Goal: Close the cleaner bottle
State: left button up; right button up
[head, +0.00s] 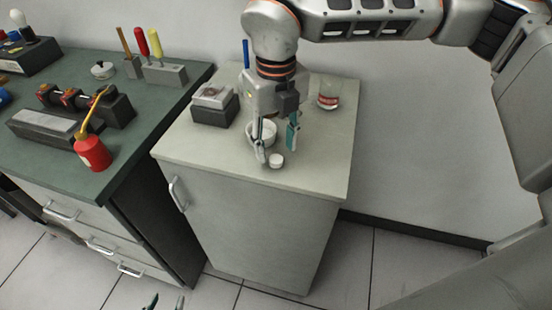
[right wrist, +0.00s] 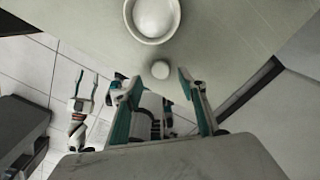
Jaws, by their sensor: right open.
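A pale bottle with a red label (head: 328,95), which looks like the cleaner bottle, stands near the back right of the light cabinet top; its mouth is too small to make out.
A white bowl (head: 262,133) stands just behind the cap, partly hidden by my right gripper. A grey block-like box (head: 211,105) stands at the cabinet's left. The green workbench (head: 130,150) at left holds a red oil can (head: 92,153) and tools. The cabinet's front right is clear.

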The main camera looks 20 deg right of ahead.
aim_at(276, 158)
jog(key=f, duration=0.3)
jog(key=shift+w+f, duration=0.2)
jog(key=shift+w, duration=0.05)
jog(key=c, duration=0.7)
jog(key=shift+c, duration=0.2)
jog(key=shift+r, duration=0.15)
notch_tip(276, 158, up, 20)
jog(key=p, duration=0.1)
